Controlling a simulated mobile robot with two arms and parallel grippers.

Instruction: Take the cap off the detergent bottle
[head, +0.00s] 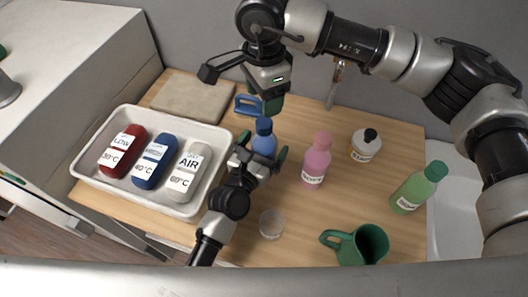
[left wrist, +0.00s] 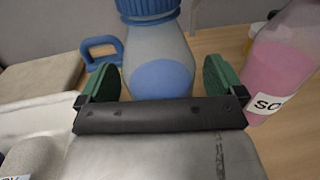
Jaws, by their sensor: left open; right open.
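A bottle with blue contents (head: 264,146) and a blue cap (head: 264,126) stands upright on the wooden table; no label on it shows, so I cannot read whether it is the detergent. In the left wrist view the bottle (left wrist: 160,72) is clear with blue liquid, its ribbed cap (left wrist: 148,8) on and cut off at the top. My left gripper (head: 263,147) is open, its green fingers (left wrist: 160,78) on either side of the bottle's body with gaps visible. My right gripper (head: 265,96) is open and empty, above and just behind the cap, apart from it.
A pink bottle (head: 317,160) stands close right of my left gripper. A white jar (head: 366,145), green bottle (head: 419,188), green mug (head: 357,246) and small clear cup (head: 271,224) stand around. A white tray (head: 120,113) holds several labelled pieces. A blue handle (head: 247,104) is behind.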

